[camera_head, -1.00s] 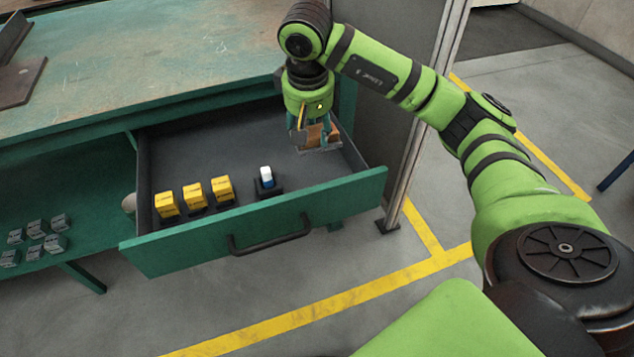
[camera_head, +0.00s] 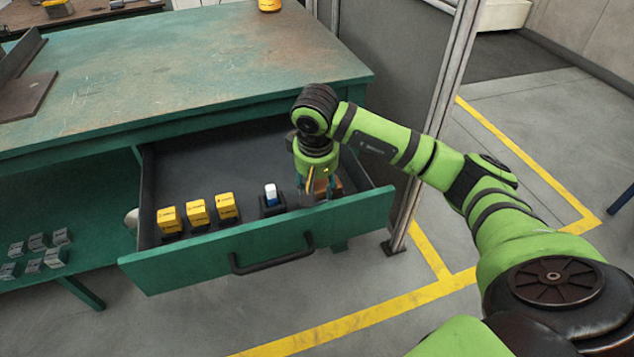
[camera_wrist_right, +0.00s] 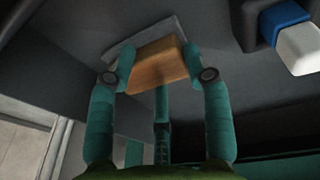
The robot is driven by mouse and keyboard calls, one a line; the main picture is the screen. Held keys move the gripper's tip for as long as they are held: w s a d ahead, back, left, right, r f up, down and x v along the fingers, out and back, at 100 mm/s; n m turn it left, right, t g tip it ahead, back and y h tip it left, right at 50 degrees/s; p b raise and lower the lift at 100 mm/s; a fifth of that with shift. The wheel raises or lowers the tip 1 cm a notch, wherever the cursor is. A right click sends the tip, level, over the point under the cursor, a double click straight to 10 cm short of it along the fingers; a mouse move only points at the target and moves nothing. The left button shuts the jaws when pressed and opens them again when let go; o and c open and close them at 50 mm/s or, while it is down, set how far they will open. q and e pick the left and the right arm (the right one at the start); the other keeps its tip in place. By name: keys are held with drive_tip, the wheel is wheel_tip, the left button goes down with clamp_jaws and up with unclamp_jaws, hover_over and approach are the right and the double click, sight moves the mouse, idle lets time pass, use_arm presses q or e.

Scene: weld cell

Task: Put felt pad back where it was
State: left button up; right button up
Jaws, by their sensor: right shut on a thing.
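The felt pad (camera_head: 335,187) appears as an orange-brown block, with a flat grey layer beside its far face in the right wrist view (camera_wrist_right: 158,66). My right gripper (camera_head: 320,190) is shut on the brown block, one finger on each side. It points down into the right front part of the open green drawer (camera_head: 350,219). Whether the pad touches the drawer floor I cannot tell. My left gripper is not in view.
A white-and-blue item (camera_head: 271,192) stands in a dark holder left of my right gripper. Three yellow boxes (camera_head: 197,211) stand farther left in the drawer. The drawer's rear floor (camera_head: 205,170) is clear. The green bench top (camera_head: 190,75) overhangs behind.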

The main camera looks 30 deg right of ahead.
sight(316, 202)
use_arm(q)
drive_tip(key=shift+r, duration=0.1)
use_arm(e)
drive_tip(key=o, duration=1.3)
drive_tip(key=shift+f, duration=0.1)
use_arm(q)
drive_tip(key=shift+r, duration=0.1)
use_arm(e)
drive_tip(key=shift+r, duration=0.2)
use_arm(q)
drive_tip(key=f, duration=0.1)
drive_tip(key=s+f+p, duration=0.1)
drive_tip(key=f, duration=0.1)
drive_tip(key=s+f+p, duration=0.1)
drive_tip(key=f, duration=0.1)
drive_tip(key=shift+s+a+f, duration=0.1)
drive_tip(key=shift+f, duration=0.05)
use_arm(e)
drive_tip(key=r, duration=0.4)
drive_tip(key=s+a+r, duration=0.1)
drive_tip(key=r, duration=0.2)
drive_tip(key=s+r, duration=0.1)
drive_tip(key=r, duration=0.3)
drive_tip(key=shift+a+r, duration=0.15)
drive_tip(key=shift+r, duration=0.2)
drive_tip(key=shift+w, duration=0.1)
